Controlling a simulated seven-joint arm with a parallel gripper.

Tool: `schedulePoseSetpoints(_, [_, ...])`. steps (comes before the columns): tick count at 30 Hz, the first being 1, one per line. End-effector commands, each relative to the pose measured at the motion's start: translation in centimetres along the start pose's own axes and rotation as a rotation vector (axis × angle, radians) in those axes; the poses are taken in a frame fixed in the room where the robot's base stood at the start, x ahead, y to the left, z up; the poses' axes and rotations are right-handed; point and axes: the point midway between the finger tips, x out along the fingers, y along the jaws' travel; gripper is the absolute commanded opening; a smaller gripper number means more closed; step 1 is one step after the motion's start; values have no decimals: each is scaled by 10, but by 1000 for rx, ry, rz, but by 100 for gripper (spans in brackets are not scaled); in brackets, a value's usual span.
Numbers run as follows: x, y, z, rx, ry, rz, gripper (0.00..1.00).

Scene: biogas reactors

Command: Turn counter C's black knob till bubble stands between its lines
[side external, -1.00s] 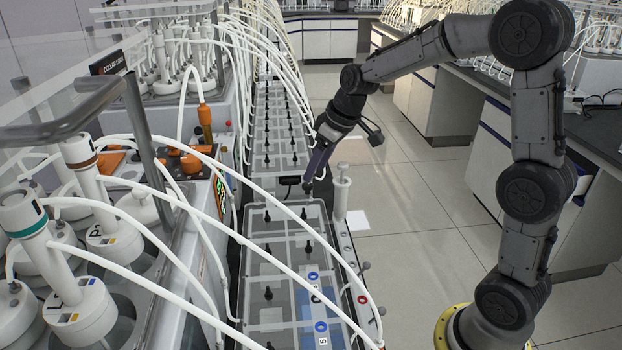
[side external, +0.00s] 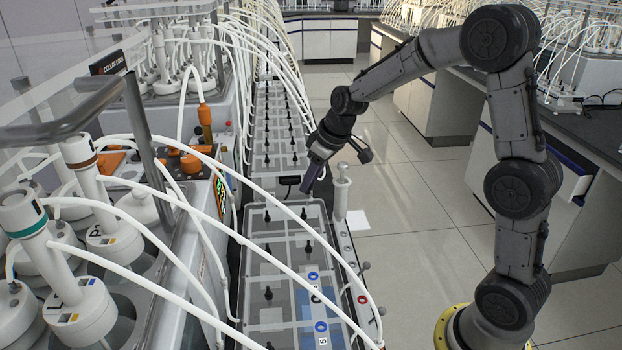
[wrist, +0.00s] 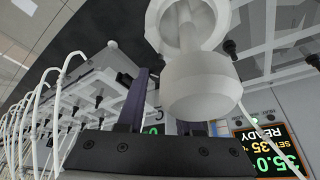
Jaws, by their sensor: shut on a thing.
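In the wrist view one purple finger (wrist: 136,98) shows. The other is mostly covered by the white plunger (wrist: 200,85), which fills the upper middle. I cannot make out the bubble or its lines in either view.
White tubes (side external: 215,235) arch over the boxes from the reactors (side external: 75,300) at left. Another long clear-lidded box (side external: 275,120) stands behind. A display (wrist: 268,150) reading 35.0 and READY shows in the wrist view. The floor (side external: 420,215) at right is clear.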

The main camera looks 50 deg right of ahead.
Motion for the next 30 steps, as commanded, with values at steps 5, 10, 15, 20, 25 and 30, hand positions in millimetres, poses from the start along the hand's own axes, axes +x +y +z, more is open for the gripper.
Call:
schedulePoseSetpoints(5, [0,0,0,0,1,0,0])
schedulePoseSetpoints(10, [0,0,0,7,1,3,0])
schedulePoseSetpoints(15, [-1,-1,0,44,0,19,0])
schedulePoseSetpoints(20, [-1,-2,-1,123,0,51,0])
schedulePoseSetpoints(25, [0,-3,0,237,-1,100,0])
schedulePoseSetpoints(30, [0,-5,-1,359,-1,152,0])
